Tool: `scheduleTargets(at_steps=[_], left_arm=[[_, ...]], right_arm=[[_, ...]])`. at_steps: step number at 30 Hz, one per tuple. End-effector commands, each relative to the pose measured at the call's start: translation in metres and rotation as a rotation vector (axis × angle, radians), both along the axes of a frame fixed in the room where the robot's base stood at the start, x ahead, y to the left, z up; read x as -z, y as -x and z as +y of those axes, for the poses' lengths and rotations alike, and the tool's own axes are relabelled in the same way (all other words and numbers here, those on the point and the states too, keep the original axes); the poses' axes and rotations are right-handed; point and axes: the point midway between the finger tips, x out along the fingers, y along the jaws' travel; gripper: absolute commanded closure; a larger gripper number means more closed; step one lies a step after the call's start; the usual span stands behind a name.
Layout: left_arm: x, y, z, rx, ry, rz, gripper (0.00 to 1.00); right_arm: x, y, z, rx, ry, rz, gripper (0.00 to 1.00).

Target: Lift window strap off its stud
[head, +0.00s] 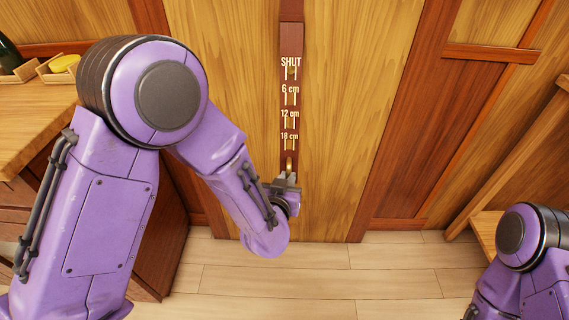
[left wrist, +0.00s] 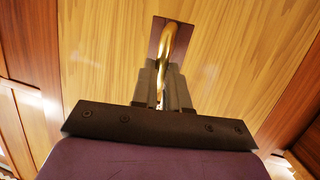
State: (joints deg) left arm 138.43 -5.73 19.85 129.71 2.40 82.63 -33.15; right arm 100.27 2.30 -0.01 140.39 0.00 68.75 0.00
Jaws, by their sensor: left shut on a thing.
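The window strap (head: 291,40) is a dark red-brown band hanging down a light wood panel, marked SHUT, 6 cm, 12 cm and 18 cm. Slots show beside the marks; I cannot clearly tell the stud apart. A brass pull loop (head: 289,163) is at the strap's lower end. My left gripper (head: 288,178) is at that end, its fingers shut on the loop. In the left wrist view the brass loop (left wrist: 168,45) rises from between the fingers (left wrist: 165,85), in front of the dark strap end (left wrist: 157,35). The fingers hide the loop's lower part. My right gripper is out of view.
A wooden counter (head: 30,115) at the left bears a small wooden tray (head: 45,72) with a yellow item and a dark bottle (head: 10,55). A wooden ledge (head: 487,232) stands at the lower right. The plank floor (head: 330,280) below the panel is clear.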

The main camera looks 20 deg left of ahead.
Motion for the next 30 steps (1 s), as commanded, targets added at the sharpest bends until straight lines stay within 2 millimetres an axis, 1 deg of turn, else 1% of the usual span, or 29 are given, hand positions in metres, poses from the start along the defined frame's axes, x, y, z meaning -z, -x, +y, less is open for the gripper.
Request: scheduleTargets(at_steps=[1,11,12,13,14,23,26,29,30], left_arm=[[-0.004,0.001,-0.002,0.003,0.002,0.006,1.00],[-0.001,0.003,0.001,-0.002,0.006,0.011,1.00],[-0.001,0.003,0.001,-0.002,0.004,0.010,0.76],[-0.001,0.003,0.001,-0.002,0.005,0.010,0.67],[-0.001,0.003,0.001,-0.002,0.004,0.010,0.60],[-0.002,0.004,0.000,-0.002,0.004,0.010,0.60],[-0.006,0.015,-0.001,0.000,0.004,0.010,0.60],[-0.014,0.037,-0.003,0.003,0.003,0.011,0.60],[-0.017,0.048,-0.004,0.003,0.003,0.011,0.60]], right_arm=[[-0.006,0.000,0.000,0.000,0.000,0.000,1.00],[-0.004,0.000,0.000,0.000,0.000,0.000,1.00],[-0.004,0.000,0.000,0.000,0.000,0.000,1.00],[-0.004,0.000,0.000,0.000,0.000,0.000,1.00],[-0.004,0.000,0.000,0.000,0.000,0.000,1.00],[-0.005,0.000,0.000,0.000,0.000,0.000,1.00],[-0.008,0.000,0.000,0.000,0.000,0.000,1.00],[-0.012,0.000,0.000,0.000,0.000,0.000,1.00],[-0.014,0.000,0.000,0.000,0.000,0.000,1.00]])
